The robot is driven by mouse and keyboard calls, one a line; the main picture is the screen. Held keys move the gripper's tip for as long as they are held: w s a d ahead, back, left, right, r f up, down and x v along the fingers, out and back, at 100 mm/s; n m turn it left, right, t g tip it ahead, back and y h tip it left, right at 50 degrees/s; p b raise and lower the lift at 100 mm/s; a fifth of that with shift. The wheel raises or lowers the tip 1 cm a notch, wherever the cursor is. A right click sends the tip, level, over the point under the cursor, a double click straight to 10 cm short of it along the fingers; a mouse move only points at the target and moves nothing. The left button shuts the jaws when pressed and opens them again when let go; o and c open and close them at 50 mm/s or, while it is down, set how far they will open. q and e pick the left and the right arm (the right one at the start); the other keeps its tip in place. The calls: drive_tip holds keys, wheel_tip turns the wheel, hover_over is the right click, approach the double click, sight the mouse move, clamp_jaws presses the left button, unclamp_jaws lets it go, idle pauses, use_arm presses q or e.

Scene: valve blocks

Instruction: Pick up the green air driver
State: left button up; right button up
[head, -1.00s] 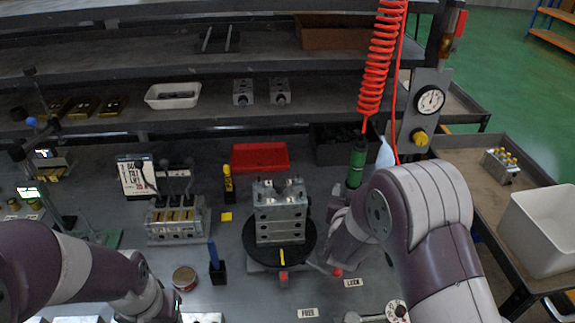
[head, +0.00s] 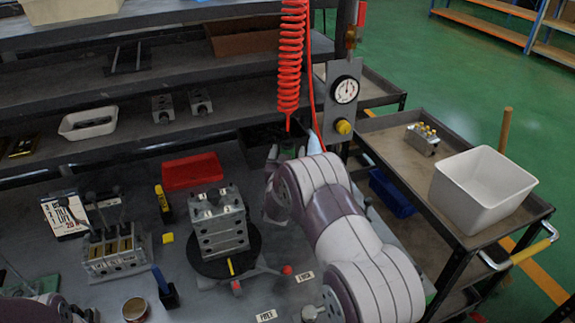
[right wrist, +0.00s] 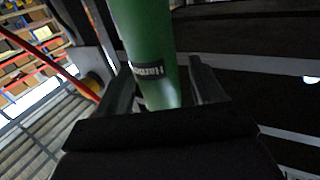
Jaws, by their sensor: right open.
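The green air driver (right wrist: 148,45) stands large in the right wrist view, a green cylinder with a dark label band. It lies between the two fingers of my right gripper (right wrist: 163,88), which is open with the fingers on either side of it. I cannot tell whether either finger touches it. In the head view my right gripper (head: 287,158) is at the back of the bench, below the red coiled hose (head: 290,60), and only a small bit of green shows there. The driver's lower end is hidden. My left gripper is out of view; only part of my left arm shows at the lower left.
A grey valve block (head: 222,232) stands on a black round turntable (head: 207,265) left of my right arm. A red tray (head: 190,171) and a dark bin (head: 262,140) are nearby. A pressure gauge (head: 345,90) is on the post. A white bin (head: 480,190) stands on the right cart.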

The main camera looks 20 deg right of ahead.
drive_tip(key=shift+s+a, duration=0.1)
drive_tip(key=shift+s, duration=0.05)
drive_tip(key=shift+c, duration=1.2)
clamp_jaws()
drive_tip(key=shift+r, duration=0.25)
